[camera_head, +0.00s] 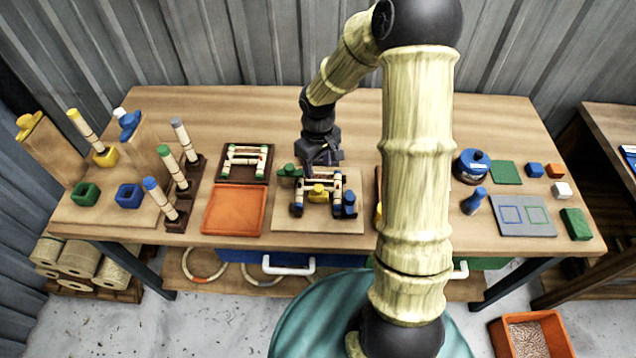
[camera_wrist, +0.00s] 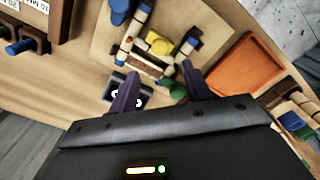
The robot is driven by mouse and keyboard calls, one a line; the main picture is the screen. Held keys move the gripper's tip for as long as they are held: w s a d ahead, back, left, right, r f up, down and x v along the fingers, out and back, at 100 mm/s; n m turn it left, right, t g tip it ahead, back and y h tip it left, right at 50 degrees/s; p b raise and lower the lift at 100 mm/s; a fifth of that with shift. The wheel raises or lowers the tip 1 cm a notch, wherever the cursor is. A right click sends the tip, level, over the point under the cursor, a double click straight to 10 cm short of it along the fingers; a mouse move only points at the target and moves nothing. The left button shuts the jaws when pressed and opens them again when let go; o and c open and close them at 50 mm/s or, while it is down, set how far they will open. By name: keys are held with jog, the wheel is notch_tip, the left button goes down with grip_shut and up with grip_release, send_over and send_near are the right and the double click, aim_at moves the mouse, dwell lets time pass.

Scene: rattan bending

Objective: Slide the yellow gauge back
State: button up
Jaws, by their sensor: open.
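The yellow gauge (camera_head: 318,193) sits inside a small bamboo frame (camera_head: 300,196) on a light wooden board (camera_head: 272,222) at the middle of the bench. In the wrist view the yellow gauge (camera_wrist: 160,43) lies beyond the fingertips. My gripper (camera_head: 322,158) is above the back edge of the board, behind the gauge. Its fingers stand apart and hold nothing in the wrist view (camera_wrist: 160,75). A blue piece (camera_head: 349,203) stands at the frame's right and a green piece (camera_head: 288,171) at its back left.
An orange tray (camera_head: 235,211) and a dark tray with a bamboo square (camera_head: 246,163) lie left of the board. Upright bamboo sticks in holders (camera_head: 168,206) stand further left. A blue round tin (camera_head: 471,166) and a grey mat (camera_head: 523,229) are at right.

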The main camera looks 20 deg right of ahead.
aim_at(318, 187)
notch_tip(318, 187, down, 9)
jog(key=shift+f+p, duration=0.1)
jog(key=shift+p, duration=0.25)
grip_shut()
jog(key=shift+a, duration=0.1)
